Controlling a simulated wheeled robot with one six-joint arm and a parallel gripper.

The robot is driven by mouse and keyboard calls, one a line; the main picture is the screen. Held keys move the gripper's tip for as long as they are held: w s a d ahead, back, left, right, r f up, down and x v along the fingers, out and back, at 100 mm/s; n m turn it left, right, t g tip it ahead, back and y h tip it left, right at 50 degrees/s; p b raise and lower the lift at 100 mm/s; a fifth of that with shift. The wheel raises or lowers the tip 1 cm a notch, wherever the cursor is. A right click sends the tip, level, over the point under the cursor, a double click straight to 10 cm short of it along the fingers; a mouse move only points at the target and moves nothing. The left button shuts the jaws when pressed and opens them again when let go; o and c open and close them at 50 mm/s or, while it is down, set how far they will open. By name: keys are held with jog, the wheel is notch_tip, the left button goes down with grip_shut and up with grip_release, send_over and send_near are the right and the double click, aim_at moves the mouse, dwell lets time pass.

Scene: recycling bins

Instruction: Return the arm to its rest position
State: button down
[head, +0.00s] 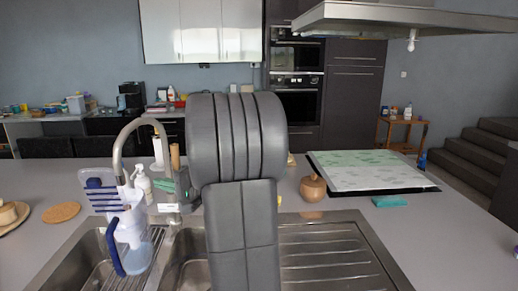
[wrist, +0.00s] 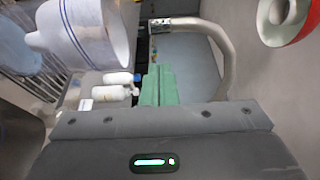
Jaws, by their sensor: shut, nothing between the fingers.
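My arm, dark grey, rises in the middle of the head view in front of the sink. My gripper shows in the wrist view (wrist: 157,86) as two green fingers close together with nothing between them. In the head view, a small dark and green part that looks like my gripper (head: 164,186) shows left of my arm, by the faucet (head: 128,140). The faucet also curves past on the right in the wrist view (wrist: 222,50). My arm hides part of the sink and counter.
A steel sink (head: 345,250) lies below, with white and blue dishes (head: 128,220) at its left. A soap bottle (head: 143,184) stands behind. A brown pot (head: 312,188), a teal sponge (head: 390,201) and a patterned board (head: 365,168) are on the right. The right counter is mostly clear.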

jog(key=v, duration=0.8)
jog(key=shift+d+b, duration=0.4)
jog(key=shift+s+r, duration=0.1)
jog(key=shift+r, duration=0.05)
